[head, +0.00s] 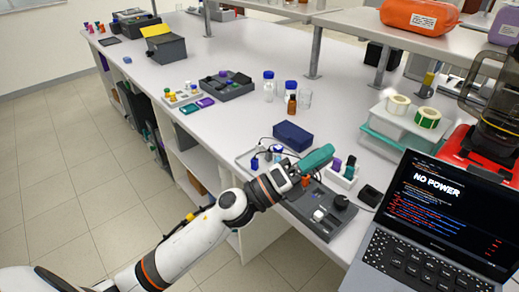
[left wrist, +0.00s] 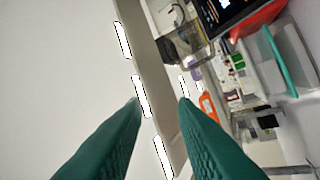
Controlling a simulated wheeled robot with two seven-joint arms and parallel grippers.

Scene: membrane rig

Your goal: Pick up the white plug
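A small white piece (head: 318,215), which looks like the white plug, sits on the grey rig (head: 325,233) near the table's front edge. My left gripper (head: 330,152) is above the back part of the rig, behind and apart from the white piece, its teal fingers pointing right. In the left wrist view its two fingers (left wrist: 160,100) are spread apart with nothing between them. The white piece cannot be made out in that view. My right gripper is not in view.
A black knob (head: 341,202) and an orange part (head: 306,182) are on the rig. A white rack with coloured vials (head: 350,168) stands just behind it. A dark blue box (head: 293,136) is farther back. An open laptop (head: 430,215) stands to the right.

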